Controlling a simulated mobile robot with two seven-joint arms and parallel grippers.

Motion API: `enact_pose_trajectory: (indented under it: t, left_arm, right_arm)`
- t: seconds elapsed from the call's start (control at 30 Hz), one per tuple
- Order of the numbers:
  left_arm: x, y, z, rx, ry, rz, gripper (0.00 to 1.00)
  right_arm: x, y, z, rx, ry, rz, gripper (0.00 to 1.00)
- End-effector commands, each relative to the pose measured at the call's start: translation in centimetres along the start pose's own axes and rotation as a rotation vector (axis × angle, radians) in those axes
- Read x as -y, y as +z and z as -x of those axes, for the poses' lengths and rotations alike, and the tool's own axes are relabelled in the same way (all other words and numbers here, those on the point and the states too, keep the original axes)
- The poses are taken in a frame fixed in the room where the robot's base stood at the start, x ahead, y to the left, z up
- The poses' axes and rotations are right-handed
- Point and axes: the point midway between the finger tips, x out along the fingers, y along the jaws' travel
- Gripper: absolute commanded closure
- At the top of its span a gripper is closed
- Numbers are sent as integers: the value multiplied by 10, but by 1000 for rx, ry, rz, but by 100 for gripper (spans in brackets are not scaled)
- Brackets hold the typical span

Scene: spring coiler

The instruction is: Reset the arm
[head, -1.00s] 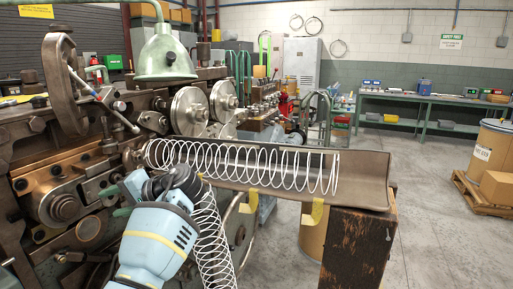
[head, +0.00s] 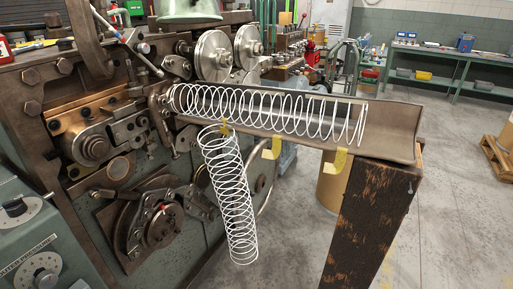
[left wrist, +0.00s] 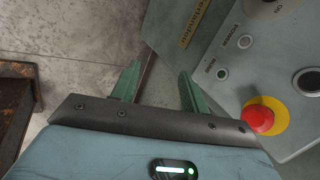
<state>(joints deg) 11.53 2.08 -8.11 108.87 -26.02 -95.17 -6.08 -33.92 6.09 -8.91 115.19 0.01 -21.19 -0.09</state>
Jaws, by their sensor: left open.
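My left gripper (left wrist: 160,80) shows in the left wrist view with its two green fingers apart and nothing between them. It hangs over a grey control panel (left wrist: 228,75) and the concrete floor. Neither arm shows in the head view, and my right gripper is in no frame. The coiling machine (head: 110,140) stands at the left of the head view. One long wire spring (head: 265,110) lies in the metal trough (head: 390,130). A second spring (head: 228,195) hangs down in front of the trough, near its machine end.
A red emergency button (left wrist: 257,119) on a yellow ring is close to my left gripper's right. A rusty support post (head: 368,215) holds the trough's outer end. Floor (head: 455,200) to the right is clear, with a pallet (head: 497,150) at the edge.

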Motion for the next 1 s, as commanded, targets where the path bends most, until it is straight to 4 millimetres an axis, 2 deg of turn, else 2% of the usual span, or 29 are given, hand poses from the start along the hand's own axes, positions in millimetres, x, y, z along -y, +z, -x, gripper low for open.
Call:
enact_pose_trajectory:
  t: [0.03, 0.17, 0.3, 0.5, 0.83, 1.0]
  left_arm:
    - [-11, 26, -2, 9, 38, -5, 55]
    - [-34, 82, 4, 24, 140, -6, 55]
    - [-55, 138, 20, 40, 249, -4, 55]
    - [-72, 192, 48, 62, 365, 2, 55]
    - [-86, 246, 92, 94, 500, 14, 55]
    - [-90, 225, 82, -19, 494, 40, 55]
  right_arm:
    - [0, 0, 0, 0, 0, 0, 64]
    - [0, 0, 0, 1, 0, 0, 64]
    - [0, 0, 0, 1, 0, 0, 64]
    - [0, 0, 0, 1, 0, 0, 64]
    - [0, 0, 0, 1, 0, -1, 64]
    - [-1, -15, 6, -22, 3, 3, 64]
